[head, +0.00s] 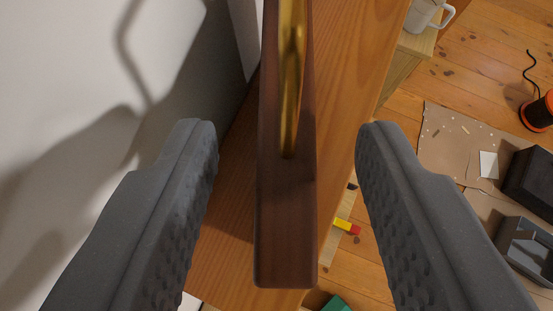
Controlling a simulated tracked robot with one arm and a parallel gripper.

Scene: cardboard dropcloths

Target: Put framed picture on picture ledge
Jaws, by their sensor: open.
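A dark brown wooden piece with a curved brass part (290,85) runs down the middle of the view. It looks like the framed picture (286,225) seen edge-on, but its picture face does not show. My gripper (285,128) is open, with one grey finger on each side of this piece and a visible gap to both. Under it is a long orange-brown wooden surface (350,60) beside the white wall. I cannot tell whether this is the picture ledge, or whether the dark piece touches it.
The white wall (60,60) fills the left, with shadows on it. At right below are a white mug (424,14) on a pale wooden piece, a cardboard sheet (455,140) on the plank floor, an orange-and-black spool (540,110), dark boxes (532,180) and a yellow-red item (347,227).

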